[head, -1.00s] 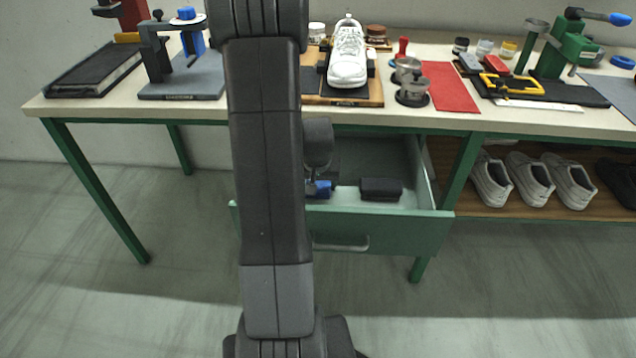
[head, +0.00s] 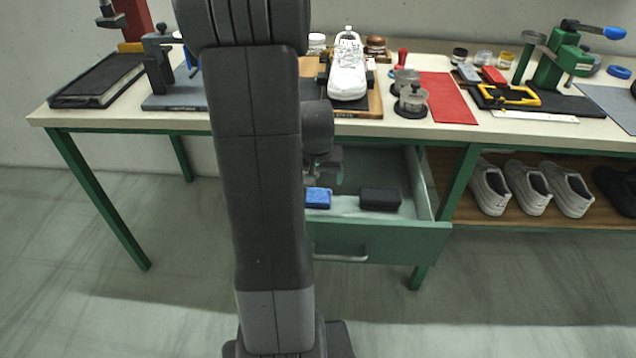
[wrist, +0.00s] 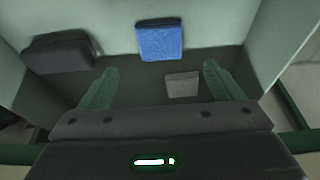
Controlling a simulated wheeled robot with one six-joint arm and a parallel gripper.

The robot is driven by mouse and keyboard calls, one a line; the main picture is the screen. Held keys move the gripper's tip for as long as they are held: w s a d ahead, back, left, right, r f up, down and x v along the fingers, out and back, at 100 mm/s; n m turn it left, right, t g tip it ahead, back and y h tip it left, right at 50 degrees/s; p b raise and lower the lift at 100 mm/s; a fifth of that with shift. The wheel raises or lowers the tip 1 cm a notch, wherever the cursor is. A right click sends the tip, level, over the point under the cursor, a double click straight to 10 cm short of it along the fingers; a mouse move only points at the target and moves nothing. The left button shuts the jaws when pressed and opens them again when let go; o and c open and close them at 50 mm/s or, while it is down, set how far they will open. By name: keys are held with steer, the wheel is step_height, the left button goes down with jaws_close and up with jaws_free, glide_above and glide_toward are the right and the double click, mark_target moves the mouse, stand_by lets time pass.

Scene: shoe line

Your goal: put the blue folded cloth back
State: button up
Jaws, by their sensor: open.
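The blue folded cloth (head: 318,198) lies flat in the open green drawer (head: 400,240), left of a dark block (head: 380,199). In the wrist view the cloth (wrist: 160,40) lies on the drawer floor beyond my fingertips, apart from them. My gripper (wrist: 160,85) is open and empty, with its two green fingers spread above the drawer. In the head view my gripper (head: 325,170) shows only in part above the cloth, and my arm hides the drawer's left part.
In the wrist view a dark case (wrist: 58,54) and a small grey piece (wrist: 182,84) lie in the drawer. The bench top (head: 300,122) above holds a white shoe (head: 347,70) on a stand.

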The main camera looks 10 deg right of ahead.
steer(key=shift+v, duration=1.65)
